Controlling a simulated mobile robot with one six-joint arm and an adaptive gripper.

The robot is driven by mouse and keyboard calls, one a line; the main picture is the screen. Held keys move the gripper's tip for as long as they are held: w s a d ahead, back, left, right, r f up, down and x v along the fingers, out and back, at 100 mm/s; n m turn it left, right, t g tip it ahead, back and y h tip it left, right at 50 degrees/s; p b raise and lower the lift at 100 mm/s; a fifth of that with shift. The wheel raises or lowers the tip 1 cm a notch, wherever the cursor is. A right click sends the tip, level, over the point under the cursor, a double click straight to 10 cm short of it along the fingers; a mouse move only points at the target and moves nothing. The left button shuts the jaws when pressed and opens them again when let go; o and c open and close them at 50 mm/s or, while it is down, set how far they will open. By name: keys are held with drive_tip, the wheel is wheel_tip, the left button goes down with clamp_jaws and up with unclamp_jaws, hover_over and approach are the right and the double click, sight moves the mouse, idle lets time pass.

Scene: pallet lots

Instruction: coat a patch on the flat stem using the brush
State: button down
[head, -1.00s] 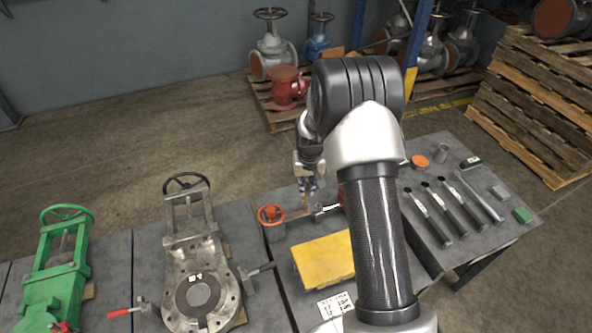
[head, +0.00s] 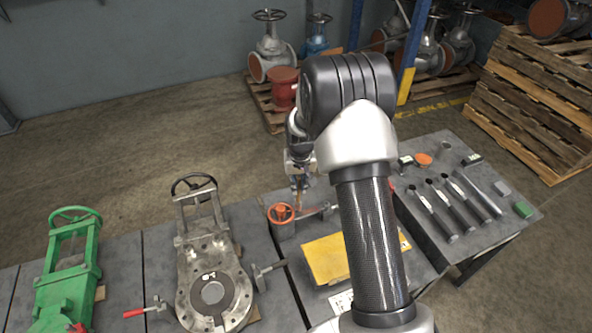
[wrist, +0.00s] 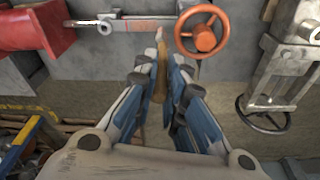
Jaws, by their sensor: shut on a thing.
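My gripper (wrist: 157,75) is shut on the brush (wrist: 161,62), which has a wooden handle and a pale tip pointing away from the fingers. The flat stem (wrist: 140,24) is a narrow bar with a reddish stretch, running between a red body (wrist: 35,28) and an orange handwheel (wrist: 203,37). The brush tip is at the stem's near edge, just left of the wheel; I cannot tell if it touches. In the head view, my gripper (head: 299,183) is above the bench, beside the orange handwheel (head: 281,212). My arm hides part of the red body there.
A bare metal valve (head: 212,285) and a green valve (head: 68,275) stand on the left. Several black-handled tools (head: 452,205) lie on the right bench. Stacked pallets (head: 530,105) stand behind.

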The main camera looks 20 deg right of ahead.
drive_tip(key=shift+s+d+r, duration=0.15)
drive_tip(key=shift+r, duration=0.4)
drive_tip(key=shift+r+p, duration=1.75)
drive_tip(key=shift+r, duration=0.6)
